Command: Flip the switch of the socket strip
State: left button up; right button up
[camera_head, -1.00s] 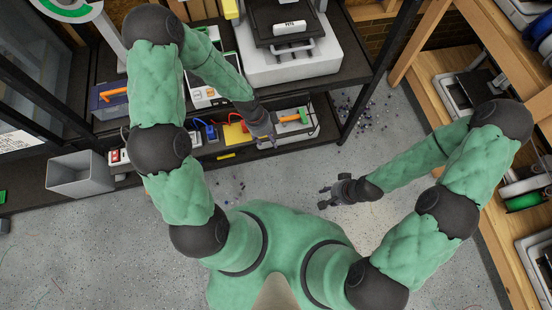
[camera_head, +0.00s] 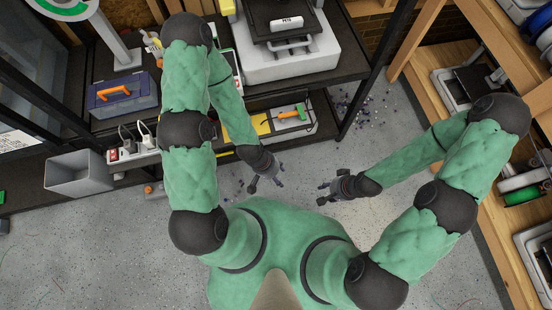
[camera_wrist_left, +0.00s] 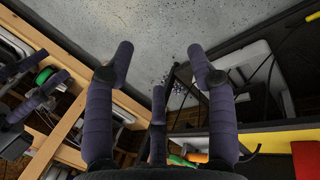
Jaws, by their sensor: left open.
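The socket strip (camera_head: 133,155) is white and lies on the lower shelf at the left in the head view, with plugs in it. Its red switch (camera_head: 114,154) is at the left end. Which way the switch is tipped is too small to tell. My left arm hides the strip's right part. My left gripper (camera_head: 263,182) is open and empty, over the floor in front of the shelf, well to the right of the switch. Its spread fingers (camera_wrist_left: 160,50) show in the left wrist view, where I cannot make out the strip. My right gripper (camera_head: 324,193) is open and empty over the floor.
A grey bin (camera_head: 78,180) stands left of the strip. A blue toolbox (camera_head: 122,96) with an orange handle and a printer (camera_head: 285,55) stand on the shelf above. Wooden racks (camera_head: 462,62) stand at the right.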

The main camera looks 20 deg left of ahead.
aim_at(113, 153)
jog(key=u, duration=0.4)
jog(key=j+u, duration=0.1)
jog(key=u, duration=0.75)
jog(key=j+u, duration=0.1)
jog(key=u, duration=0.7)
